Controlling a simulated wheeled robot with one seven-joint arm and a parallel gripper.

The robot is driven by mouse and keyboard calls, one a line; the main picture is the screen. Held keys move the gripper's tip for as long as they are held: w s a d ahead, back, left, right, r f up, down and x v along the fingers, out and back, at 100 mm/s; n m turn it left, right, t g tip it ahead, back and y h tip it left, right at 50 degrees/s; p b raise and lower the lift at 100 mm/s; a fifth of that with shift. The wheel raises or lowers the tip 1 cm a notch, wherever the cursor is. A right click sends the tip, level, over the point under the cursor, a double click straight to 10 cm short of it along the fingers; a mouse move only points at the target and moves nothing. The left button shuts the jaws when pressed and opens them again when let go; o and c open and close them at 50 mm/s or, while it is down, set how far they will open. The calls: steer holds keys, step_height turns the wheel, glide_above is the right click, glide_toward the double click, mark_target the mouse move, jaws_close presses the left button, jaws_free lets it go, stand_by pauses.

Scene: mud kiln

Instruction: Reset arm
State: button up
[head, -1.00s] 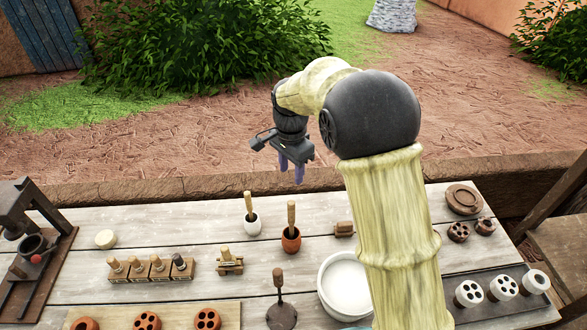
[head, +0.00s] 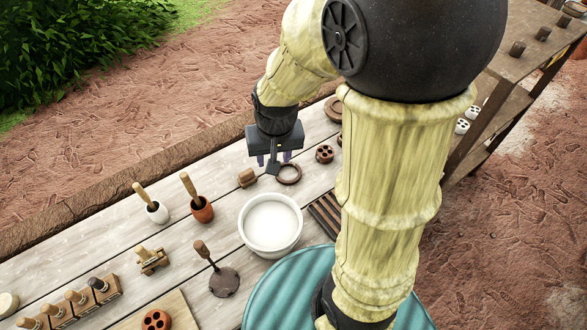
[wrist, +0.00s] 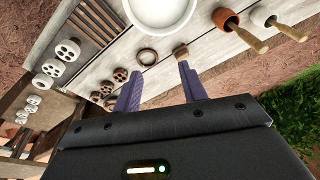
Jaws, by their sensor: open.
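My gripper (head: 273,160) hangs from my bent arm over the back right of the plank table (head: 105,245) in the head view. Its two purple fingers stand apart with nothing between them. In the wrist view my open gripper (wrist: 158,80) shows above the table. A brown ring (head: 289,174) lies just right of and below the fingers in the head view; it also shows in the wrist view (wrist: 147,57). A small wooden block (head: 247,178) lies to the left of it. My arm hides part of the table's right side.
A white bowl (head: 270,226) stands in front of my gripper. A white pot (head: 157,212) and a terracotta pot (head: 202,210), both with wooden handles, stand to the left. A teal round surface (head: 275,297) is nearest. A wooden shelf unit (head: 500,65) stands at the right.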

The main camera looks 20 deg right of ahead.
steer(key=shift+n, duration=0.8)
steer(key=s+d, duration=0.2)
steer(key=s, duration=0.1)
steer(key=s+d, duration=0.1)
steer(key=shift+s+f, duration=0.4)
